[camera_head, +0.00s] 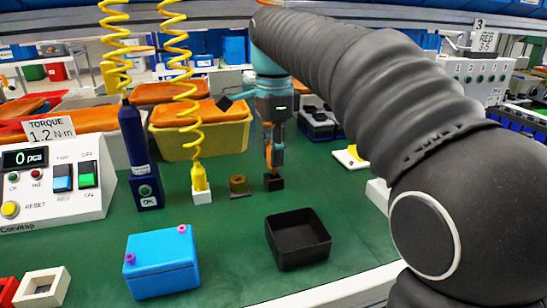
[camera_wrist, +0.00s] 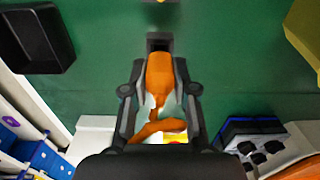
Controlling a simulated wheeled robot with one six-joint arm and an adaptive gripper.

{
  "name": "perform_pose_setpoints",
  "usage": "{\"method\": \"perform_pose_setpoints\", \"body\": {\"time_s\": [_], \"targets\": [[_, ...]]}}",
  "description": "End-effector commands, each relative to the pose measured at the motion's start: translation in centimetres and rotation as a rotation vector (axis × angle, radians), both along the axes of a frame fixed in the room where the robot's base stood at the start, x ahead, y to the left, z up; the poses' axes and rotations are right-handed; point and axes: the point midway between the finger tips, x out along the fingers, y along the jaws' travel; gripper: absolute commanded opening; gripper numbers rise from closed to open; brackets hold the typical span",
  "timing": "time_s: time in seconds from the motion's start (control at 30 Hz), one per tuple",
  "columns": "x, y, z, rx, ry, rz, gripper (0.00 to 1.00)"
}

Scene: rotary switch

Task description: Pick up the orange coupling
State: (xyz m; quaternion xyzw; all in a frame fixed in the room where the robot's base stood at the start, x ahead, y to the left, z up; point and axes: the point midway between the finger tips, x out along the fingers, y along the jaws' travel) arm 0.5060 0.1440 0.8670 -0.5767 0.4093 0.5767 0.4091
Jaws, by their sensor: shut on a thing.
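The orange coupling (camera_wrist: 160,72) is between the fingers of my gripper (camera_wrist: 160,92) in the wrist view. Both fingers close in on its sides. In the head view my gripper (camera_head: 272,146) points down over the green bench, and the orange coupling shows at its fingers (camera_head: 277,154). A small black block (camera_head: 274,183) is directly below the coupling; it also shows beyond the coupling in the wrist view (camera_wrist: 158,43). I cannot tell whether coupling and block touch. A second, curved orange part with white and yellow bits (camera_wrist: 160,130) lies nearer the palm.
A black open tray (camera_head: 298,262) stands in front, with a blue box (camera_head: 160,266) to its left. A brass-coloured ring part (camera_head: 238,185) and a yellow tool (camera_head: 199,180) stand left of my gripper. A yellow bin (camera_head: 200,140) is behind.

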Motion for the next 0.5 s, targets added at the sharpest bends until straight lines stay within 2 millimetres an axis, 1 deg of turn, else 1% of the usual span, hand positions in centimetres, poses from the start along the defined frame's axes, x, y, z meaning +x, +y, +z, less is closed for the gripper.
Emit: {"method": "perform_pose_setpoints", "body": {"time_s": [0.03,0.1,0.17,0.4,0.5], "targets": [[0.1,0.0,1.1,0.001,-0.002,0.0,0.0],[-0.1,-0.4,2.3,0.001,-0.002,-0.002,0.0],[-0.5,-1.6,2.8,0.001,-0.003,-0.004,0.0],[-2.2,-6.4,5.9,0.0,-0.004,-0.005,0.0],[-2.9,-8.1,6.9,0.001,-0.003,-0.005,0.0]]}}
